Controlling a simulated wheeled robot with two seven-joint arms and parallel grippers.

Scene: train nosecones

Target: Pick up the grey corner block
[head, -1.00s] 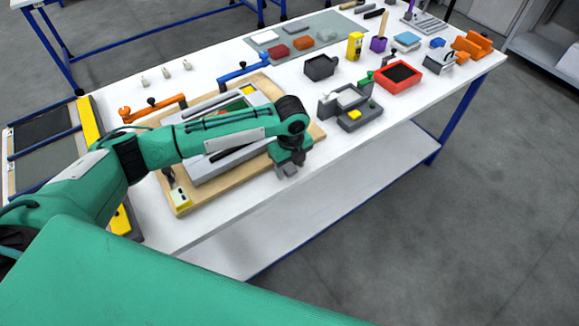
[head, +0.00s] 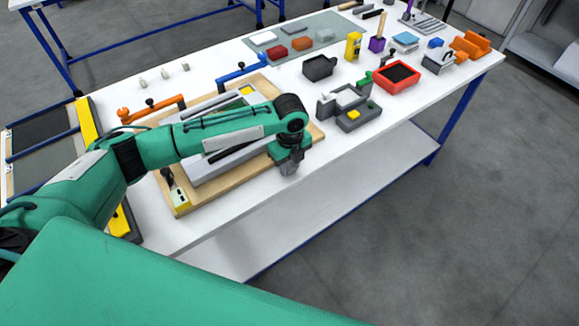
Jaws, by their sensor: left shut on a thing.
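My left gripper (head: 289,168) points down at the near edge of the wooden board, over the white table's front part. It is shut on a small grey piece, which looks like the grey corner block; the gripper and wrist hide most of it, so its shape is hard to make out. My left arm reaches in from the left, across the board, and covers part of the grey frame (head: 203,173) on it. My right gripper is not in view.
The wooden board (head: 222,196) lies under my arm. To the right are a grey fixture with a yellow block (head: 359,121), a red tray (head: 382,88) and a black bin (head: 318,74). Orange (head: 155,110) and blue clamps (head: 243,74) stand behind the board. The table's front strip is clear.

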